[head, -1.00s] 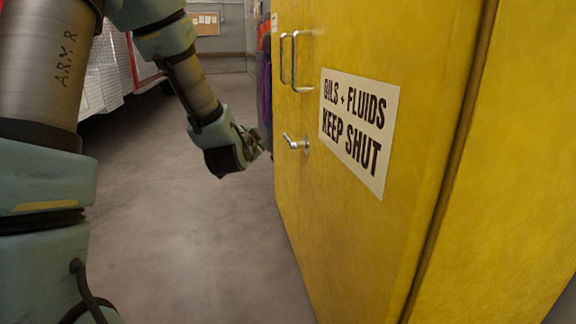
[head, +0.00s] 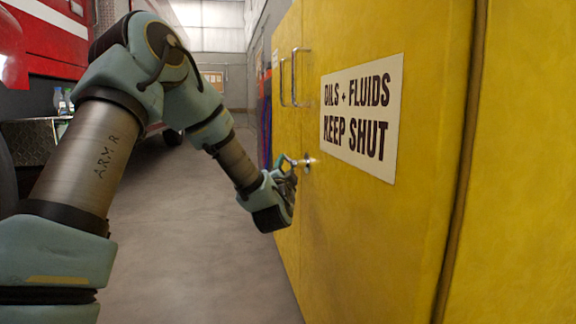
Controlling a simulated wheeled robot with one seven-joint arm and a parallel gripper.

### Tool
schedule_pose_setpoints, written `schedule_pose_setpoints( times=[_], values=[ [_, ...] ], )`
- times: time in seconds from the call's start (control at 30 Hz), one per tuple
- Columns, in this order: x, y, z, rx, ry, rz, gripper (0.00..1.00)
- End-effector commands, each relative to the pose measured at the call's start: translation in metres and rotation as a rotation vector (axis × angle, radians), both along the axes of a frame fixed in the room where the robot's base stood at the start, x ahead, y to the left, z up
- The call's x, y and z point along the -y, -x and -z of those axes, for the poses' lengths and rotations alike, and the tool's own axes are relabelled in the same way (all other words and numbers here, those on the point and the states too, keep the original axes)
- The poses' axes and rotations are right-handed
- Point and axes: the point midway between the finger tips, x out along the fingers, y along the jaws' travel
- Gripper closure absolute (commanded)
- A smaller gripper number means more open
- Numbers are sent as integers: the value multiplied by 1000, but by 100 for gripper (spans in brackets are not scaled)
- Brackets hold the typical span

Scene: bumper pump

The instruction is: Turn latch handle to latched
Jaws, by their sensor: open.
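The latch handle (head: 305,163) is a small silver lever on the yellow cabinet (head: 342,235), below the two door pulls and left of the sign. Its round base shows on the door, and its lever points left toward my fingers. My gripper (head: 289,168) is open at the lever's left end, with the fingers seeming to overlap or straddle it. I cannot tell whether the fingers touch the lever. My wrist hides part of the door edge below. The cabinet doors look closed.
Two silver door pulls (head: 288,78) stand out above the latch. A white sign (head: 361,117) reads "OILS + FLUIDS KEEP SHUT". A red vehicle (head: 45,40) stands at the left. The grey floor (head: 190,235) between is clear.

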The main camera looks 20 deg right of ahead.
Motion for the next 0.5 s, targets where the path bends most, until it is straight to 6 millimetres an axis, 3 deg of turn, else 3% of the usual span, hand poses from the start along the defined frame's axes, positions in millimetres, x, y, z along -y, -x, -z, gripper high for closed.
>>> schedule_pose_setpoints(
  times=[0.2,0.5],
  values=[
    [18,-30,-5,-1,2,-1,49],
    [27,-43,-11,0,1,1,49]
  ],
)
